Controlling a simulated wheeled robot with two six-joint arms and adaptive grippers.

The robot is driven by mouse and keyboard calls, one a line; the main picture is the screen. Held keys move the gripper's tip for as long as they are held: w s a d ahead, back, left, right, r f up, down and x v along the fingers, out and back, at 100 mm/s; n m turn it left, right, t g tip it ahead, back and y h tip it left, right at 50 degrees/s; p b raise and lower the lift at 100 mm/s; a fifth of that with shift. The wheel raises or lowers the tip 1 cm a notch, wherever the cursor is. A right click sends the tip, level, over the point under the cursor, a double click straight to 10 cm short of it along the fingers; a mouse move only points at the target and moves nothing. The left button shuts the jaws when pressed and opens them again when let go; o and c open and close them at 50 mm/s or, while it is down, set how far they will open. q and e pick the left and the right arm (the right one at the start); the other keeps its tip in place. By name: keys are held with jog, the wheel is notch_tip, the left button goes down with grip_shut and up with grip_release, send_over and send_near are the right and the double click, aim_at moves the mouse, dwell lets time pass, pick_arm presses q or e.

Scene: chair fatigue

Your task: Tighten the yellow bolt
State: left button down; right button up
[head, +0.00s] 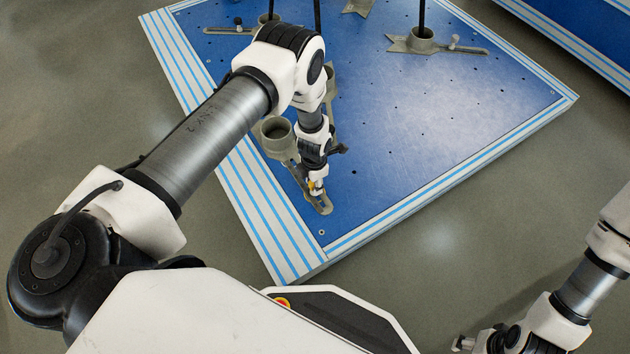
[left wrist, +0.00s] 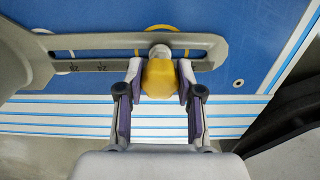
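The yellow bolt (left wrist: 159,78) is in the left wrist view, at the slot of a grey metal bracket (left wrist: 110,47) on the blue platform. It also shows small and partly covered in the head view (head: 311,186). My left gripper (left wrist: 160,82) has one finger on each side of the bolt head, and both pads appear to touch it. In the head view, my left gripper (head: 316,184) points down at the slotted end of the bracket (head: 322,205). My right gripper (head: 464,343) is at the lower right, away from the platform, and its fingers are too small to read.
The blue platform (head: 440,120) has striped edges and small holes. More grey brackets with upright posts stand at the back, one at the right (head: 422,42). A round grey socket (head: 277,136) is close beside my left forearm.

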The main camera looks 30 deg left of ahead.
pick_arm(q)
jog(key=m, duration=0.3)
jog(key=shift+m, duration=0.5)
jog(key=m, duration=0.4)
jog(key=m, duration=0.3)
jog(key=shift+m+b, duration=0.3)
jog(key=shift+m, duration=0.1)
